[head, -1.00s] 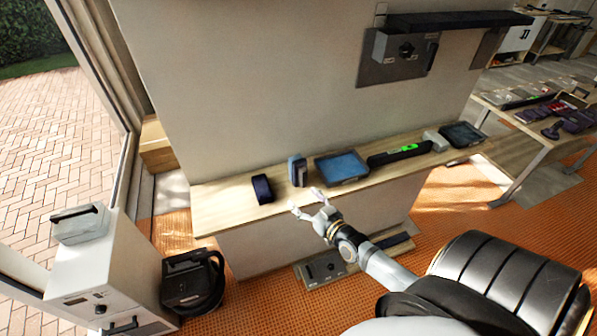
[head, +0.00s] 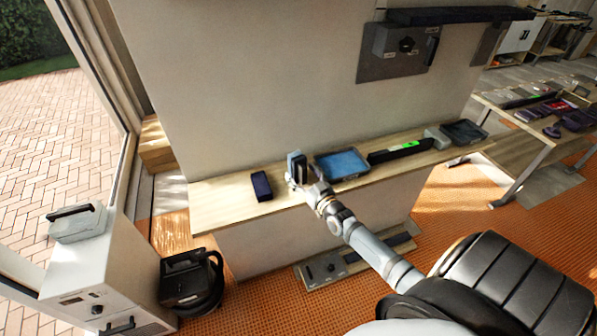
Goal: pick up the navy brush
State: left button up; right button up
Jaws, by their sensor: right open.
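A dark navy block-like item (head: 261,186) lies on the wooden shelf. To its right stands an upright item with a blue-grey side and a dark side (head: 298,167). Which of the two is the navy brush I cannot tell for sure at this size. My right gripper (head: 299,181) is open at the lower front of the upright item, its fingers close around or beside it. Contact cannot be made out, and the gripper partly hides the item's base. My left gripper is not in view.
On the shelf (head: 222,206), a blue tray (head: 342,164), a black level with a green display (head: 400,151) and a dark tray (head: 464,132) stand to the right. A wall rises behind. The shelf's left end is clear.

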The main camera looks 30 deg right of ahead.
jog(key=w, duration=0.3)
jog(key=shift+f, duration=0.25)
jog(key=shift+s+r, duration=0.1)
jog(key=shift+s, duration=0.1)
jog(key=shift+c, duration=0.3)
jog(key=shift+s, duration=0.1)
jog(key=shift+c, duration=1.2)
jog(key=c, duration=1.2)
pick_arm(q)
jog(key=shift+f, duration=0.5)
pick_arm(e)
jog(key=shift+c, duration=0.2)
grip_shut()
